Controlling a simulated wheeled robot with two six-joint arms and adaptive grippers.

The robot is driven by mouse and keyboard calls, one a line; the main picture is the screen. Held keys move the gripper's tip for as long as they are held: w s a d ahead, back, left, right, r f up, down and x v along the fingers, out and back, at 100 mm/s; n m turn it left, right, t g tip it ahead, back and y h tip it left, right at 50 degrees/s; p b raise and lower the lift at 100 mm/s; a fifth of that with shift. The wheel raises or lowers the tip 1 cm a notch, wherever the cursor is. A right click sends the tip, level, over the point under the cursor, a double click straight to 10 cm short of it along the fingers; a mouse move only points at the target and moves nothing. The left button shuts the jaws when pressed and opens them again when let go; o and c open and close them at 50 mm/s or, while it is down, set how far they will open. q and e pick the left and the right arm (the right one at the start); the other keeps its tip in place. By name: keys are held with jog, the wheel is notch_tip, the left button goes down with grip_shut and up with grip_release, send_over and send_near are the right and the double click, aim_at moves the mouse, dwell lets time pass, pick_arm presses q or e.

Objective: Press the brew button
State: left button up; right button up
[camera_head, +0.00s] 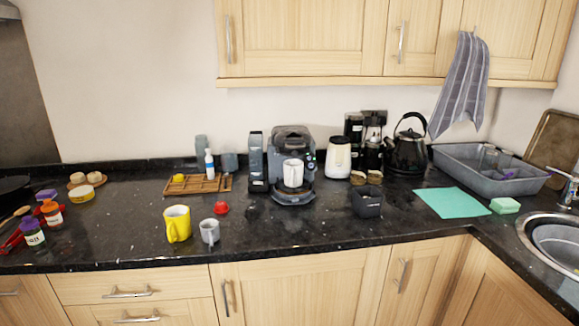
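A dark coffee machine (292,140) with a clear top stands on the black granite counter, near the middle of the head view. A white mug (293,173) stands upright on its base, under the outlet. Small marks show on the right side of the machine's front, but they are too small to tell which is the brew button. Neither of my grippers is in view.
A yellow mug (177,224) and a grey mug (210,232) stand at the counter's front, left of the machine. A dark square container (366,202) stands to its right. A wooden tray (190,187) lies left. The counter directly before the machine is clear.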

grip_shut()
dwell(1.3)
